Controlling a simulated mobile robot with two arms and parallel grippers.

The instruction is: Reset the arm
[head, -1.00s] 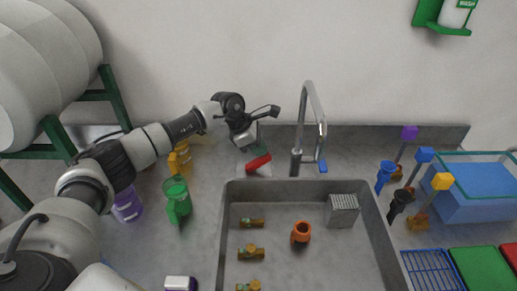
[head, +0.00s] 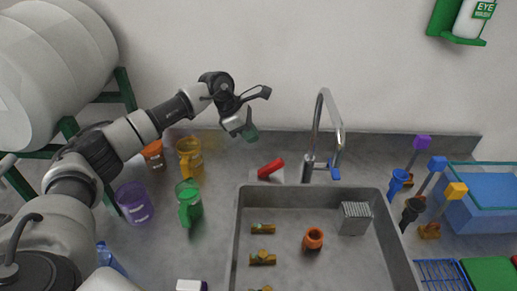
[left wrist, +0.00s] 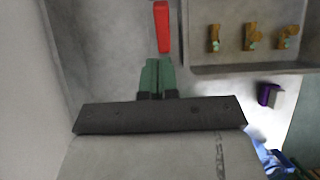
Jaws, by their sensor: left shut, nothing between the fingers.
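My left gripper (head: 248,131) is raised over the back of the counter, left of the tap. Its green fingertips also show in the left wrist view (left wrist: 157,76), closed together with nothing between them. A red-topped object (head: 270,169) stands on the counter behind the sink, below and to the right of the gripper and apart from it. It shows as a red bar in the left wrist view (left wrist: 162,27), just beyond the fingertips. My right gripper is in neither view.
The sink (head: 243,222) holds brass fittings, an orange cup (head: 313,238) and a grey block (head: 355,217). A tall tap (head: 322,115) rises behind it. A blue tank (head: 485,205) is at right.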

